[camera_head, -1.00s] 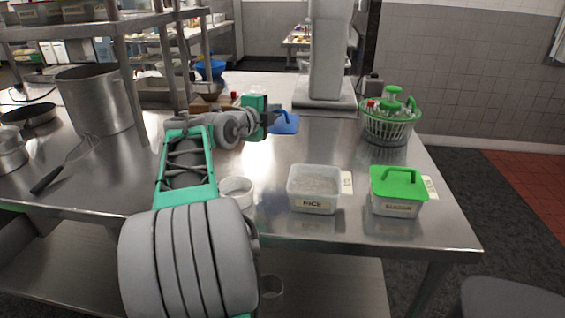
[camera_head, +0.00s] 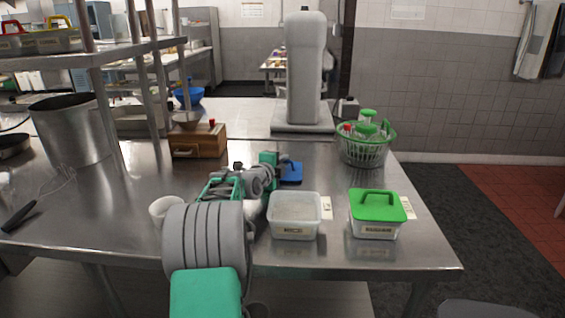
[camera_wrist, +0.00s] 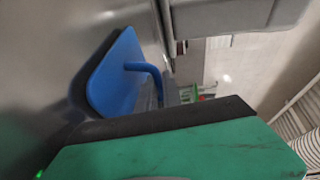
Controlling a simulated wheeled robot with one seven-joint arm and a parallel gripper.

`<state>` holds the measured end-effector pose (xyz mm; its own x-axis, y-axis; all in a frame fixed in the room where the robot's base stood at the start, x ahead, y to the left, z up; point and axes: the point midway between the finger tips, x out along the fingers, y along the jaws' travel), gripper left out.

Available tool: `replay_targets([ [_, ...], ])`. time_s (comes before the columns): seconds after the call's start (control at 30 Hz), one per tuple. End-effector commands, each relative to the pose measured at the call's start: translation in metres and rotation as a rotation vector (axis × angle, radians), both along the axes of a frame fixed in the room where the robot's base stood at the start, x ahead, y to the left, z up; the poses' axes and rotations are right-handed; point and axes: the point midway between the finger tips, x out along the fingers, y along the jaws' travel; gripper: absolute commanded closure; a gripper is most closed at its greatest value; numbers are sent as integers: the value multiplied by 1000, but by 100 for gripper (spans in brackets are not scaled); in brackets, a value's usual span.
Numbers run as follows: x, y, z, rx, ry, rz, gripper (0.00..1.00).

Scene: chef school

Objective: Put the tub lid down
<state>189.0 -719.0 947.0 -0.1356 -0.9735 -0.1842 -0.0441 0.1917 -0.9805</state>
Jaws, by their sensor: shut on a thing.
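The blue tub lid (camera_head: 292,173) is at my gripper (camera_head: 281,163), just behind the open rice tub (camera_head: 296,227). In the wrist view the lid (camera_wrist: 112,82) shows as a flat blue plate with a raised handle (camera_wrist: 146,68). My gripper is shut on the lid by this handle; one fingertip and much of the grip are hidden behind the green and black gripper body. A dark shadow lies close beside the lid on the steel surface; I cannot tell whether the lid touches it.
A tub with a green lid (camera_head: 377,207) stands right of the rice tub. A wooden box (camera_head: 198,142) and a white bowl (camera_head: 163,209) are to the left.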

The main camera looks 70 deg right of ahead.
Motion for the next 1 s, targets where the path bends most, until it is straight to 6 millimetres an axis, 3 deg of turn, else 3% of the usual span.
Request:
replay_targets([
  [0.3,0,0,-2,-2,-1,0,100],
  [0.33,0,0,-1,-1,-1,0,88],
  [0.57,0,0,0,-1,-1,0,69],
  [0.9,1,1,5,-1,-1,1,68],
  [1.0,5,17,6,-2,-2,4,68],
])
